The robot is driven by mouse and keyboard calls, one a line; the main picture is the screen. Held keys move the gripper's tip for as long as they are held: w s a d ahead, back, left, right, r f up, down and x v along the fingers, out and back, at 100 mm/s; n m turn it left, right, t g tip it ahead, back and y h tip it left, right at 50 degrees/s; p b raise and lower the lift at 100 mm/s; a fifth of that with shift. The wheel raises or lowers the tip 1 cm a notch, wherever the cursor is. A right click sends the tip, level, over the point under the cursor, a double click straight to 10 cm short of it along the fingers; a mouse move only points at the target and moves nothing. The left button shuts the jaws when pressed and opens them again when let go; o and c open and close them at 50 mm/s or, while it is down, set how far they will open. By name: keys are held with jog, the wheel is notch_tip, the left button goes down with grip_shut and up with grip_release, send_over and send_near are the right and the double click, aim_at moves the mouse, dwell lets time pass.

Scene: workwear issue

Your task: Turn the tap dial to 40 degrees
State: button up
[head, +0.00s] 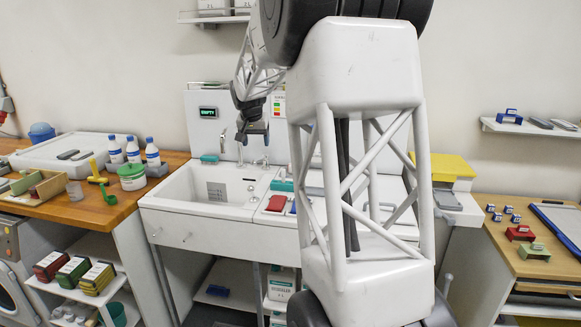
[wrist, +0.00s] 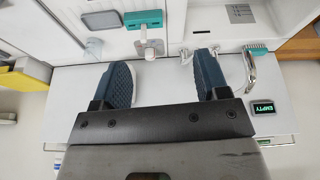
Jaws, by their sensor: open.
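My gripper (head: 253,133) hangs above the back edge of the white sink unit, in front of its back panel. In the wrist view my gripper (wrist: 162,63) has its two blue ribbed fingers spread wide, with nothing held between them. A small pale fitting with a reddish mark (wrist: 150,44) shows just beyond the gap between the fingertips. I cannot tell whether it is the tap dial, and no scale can be read. The chrome tap spout (wrist: 249,70) is right of the right finger, which partly hides chrome parts beside it.
The sink basin (head: 203,184) lies below my gripper. An EMPTY display (head: 208,112) is on the back panel, left of the gripper. A teal item (wrist: 144,19) is beyond the pale fitting. Bottles (head: 133,150) stand on the wooden counter at left.

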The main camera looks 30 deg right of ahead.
jog(key=w+d+f+m, duration=0.1)
jog(key=w+d+f, duration=0.4)
jog(key=d, duration=0.3)
jog(key=w+d+f+m+h, duration=0.1)
jog(key=w+d+f, duration=0.5)
jog(key=d, duration=0.3)
jog(key=w+d+f+m, duration=0.2)
jog(key=w+d+f, duration=0.3)
jog(key=w+d, duration=0.2)
jog(key=shift+w+d+f, duration=0.4)
jog(key=shift+d, duration=0.6)
jog(key=shift+f, duration=0.15)
jog(key=shift+x, duration=3.8)
jog(key=shift+s+d, duration=0.1)
jog(key=shift+s, duration=0.1)
jog(key=shift+g, duration=0.3)
jog(key=c, duration=0.9)
